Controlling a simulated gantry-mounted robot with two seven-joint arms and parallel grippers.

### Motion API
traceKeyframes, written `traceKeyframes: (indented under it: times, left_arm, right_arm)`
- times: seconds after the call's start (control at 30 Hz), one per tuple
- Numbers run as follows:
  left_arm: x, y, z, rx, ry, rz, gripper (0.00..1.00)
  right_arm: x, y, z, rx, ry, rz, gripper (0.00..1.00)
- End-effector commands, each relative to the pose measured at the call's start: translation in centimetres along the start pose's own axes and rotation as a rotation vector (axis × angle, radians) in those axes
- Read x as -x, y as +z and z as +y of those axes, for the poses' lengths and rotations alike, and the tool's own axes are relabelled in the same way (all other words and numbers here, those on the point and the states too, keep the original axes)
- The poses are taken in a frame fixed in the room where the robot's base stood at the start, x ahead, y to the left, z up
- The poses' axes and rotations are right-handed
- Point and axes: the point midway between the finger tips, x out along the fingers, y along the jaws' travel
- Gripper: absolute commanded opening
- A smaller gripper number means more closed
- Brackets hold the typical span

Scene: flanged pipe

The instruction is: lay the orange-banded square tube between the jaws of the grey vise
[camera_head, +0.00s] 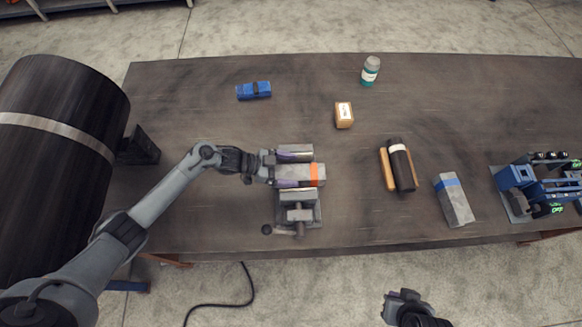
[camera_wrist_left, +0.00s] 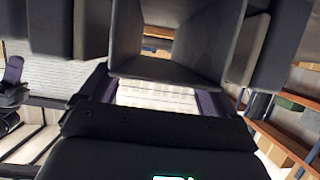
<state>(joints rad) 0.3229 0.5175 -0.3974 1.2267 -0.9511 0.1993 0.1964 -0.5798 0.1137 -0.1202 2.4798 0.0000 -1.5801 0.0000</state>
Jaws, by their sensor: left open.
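The orange-banded square tube (camera_head: 299,171) lies level between the back and front jaws of the grey vise (camera_head: 302,214), its orange band at the right end. In the left wrist view its hollow square end (camera_wrist_left: 180,45) faces the camera. My left gripper (camera_head: 271,166) is open at the tube's left end, with its fingers (camera_wrist_left: 155,98) apart. Whether a finger touches the tube is hidden. My right gripper (camera_head: 404,300) is off the table's front edge, small and dark; its opening is unclear.
A blue-banded grey block (camera_head: 454,201), a dark cylinder on an orange-brown piece (camera_head: 402,165) and a blue fixture (camera_head: 545,188) stand to the right. A small box (camera_head: 344,115), jar (camera_head: 371,71) and blue toy car (camera_head: 254,90) are behind.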

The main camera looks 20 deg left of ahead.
Motion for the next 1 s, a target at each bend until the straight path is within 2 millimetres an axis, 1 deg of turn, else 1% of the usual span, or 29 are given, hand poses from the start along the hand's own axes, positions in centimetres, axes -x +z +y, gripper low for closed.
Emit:
traceKeyframes:
  times: [0.03, 0.17, 0.3, 0.43, 0.6, 0.8, 1.0]
  left_arm:
    - [0.7, -0.1, 0.2, 0.003, 0.007, -0.004, 0.98]
    - [2.8, -0.2, 0.2, 0.003, 0.005, -0.005, 0.98]
    - [5.3, -0.3, 0.0, 0.001, 0.003, -0.005, 0.98]
    - [7.4, -0.3, -0.1, -0.001, 0.000, -0.004, 0.98]
    - [9.3, -0.2, -0.2, -0.001, -0.001, -0.002, 0.98]
    - [10.2, -0.2, -0.2, -0.002, -0.002, 0.001, 0.98]
    - [10.2, -0.2, -0.2, -0.002, -0.002, 0.001, 0.98]
  right_arm:
    - [0.6, -0.2, 0.0, 0.000, 0.000, 0.000, 0.00]
    - [1.7, -0.6, 0.1, 0.000, 0.000, 0.000, 0.00]
    - [2.8, -0.9, 0.1, 0.001, 0.001, 0.000, 0.00]
    - [3.5, -1.1, 0.2, 0.004, 0.003, 0.000, 0.00]
    - [4.1, -1.3, 0.3, 0.009, 0.007, -0.001, 0.00]
    - [4.3, -1.3, 0.4, 0.010, 0.008, -0.001, 0.00]
    - [4.2, -1.3, 0.3, 0.009, 0.007, -0.001, 0.00]
